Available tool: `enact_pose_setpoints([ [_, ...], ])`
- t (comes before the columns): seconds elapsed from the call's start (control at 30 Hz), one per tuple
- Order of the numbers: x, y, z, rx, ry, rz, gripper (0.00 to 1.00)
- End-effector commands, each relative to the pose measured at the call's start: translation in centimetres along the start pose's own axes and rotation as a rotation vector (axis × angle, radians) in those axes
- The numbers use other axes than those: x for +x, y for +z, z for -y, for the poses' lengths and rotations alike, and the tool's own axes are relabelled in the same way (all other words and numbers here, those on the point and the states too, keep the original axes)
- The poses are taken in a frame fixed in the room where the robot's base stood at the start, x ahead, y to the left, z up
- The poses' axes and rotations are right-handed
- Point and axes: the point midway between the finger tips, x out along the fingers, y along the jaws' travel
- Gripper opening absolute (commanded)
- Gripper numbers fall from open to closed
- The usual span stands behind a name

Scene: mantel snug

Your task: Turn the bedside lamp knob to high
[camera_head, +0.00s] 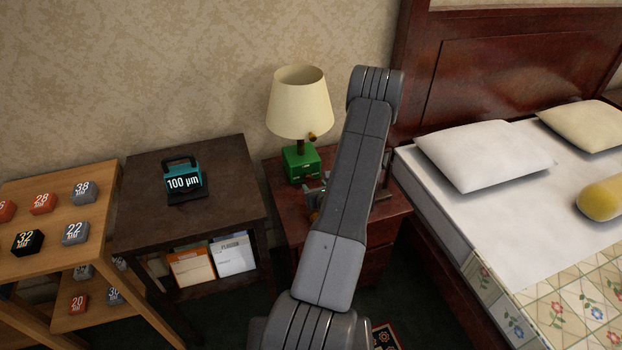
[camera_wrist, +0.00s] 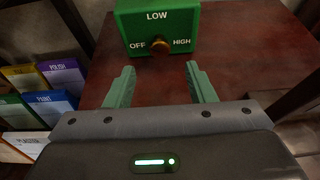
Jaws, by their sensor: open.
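The bedside lamp has a cream shade (camera_head: 300,103) and a green box base (camera_head: 301,165) on the red-brown nightstand. In the wrist view the box's front face (camera_wrist: 157,28) is marked OFF at left, LOW at top and HIGH at right.
A dark side table (camera_head: 140,226) with a teal block marked 100 µm (camera_head: 183,180) stands to the left. A wooden shelf (camera_head: 58,180) with several numbered blocks is farther left. The bed with a white pillow (camera_head: 484,156) is at right. The nightstand top (camera_wrist: 245,60) around the box looks clear.

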Motion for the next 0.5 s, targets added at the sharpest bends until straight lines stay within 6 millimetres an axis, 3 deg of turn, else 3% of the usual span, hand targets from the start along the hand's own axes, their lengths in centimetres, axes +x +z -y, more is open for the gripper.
enact_pose_setpoints([
  [0.2, 4.2, 0.1, -0.1, -0.001, 0.001, 0.000, 0.50],
  [0.5, 6.6, 0.0, 0.0, 0.001, 0.000, 0.000, 0.50],
])
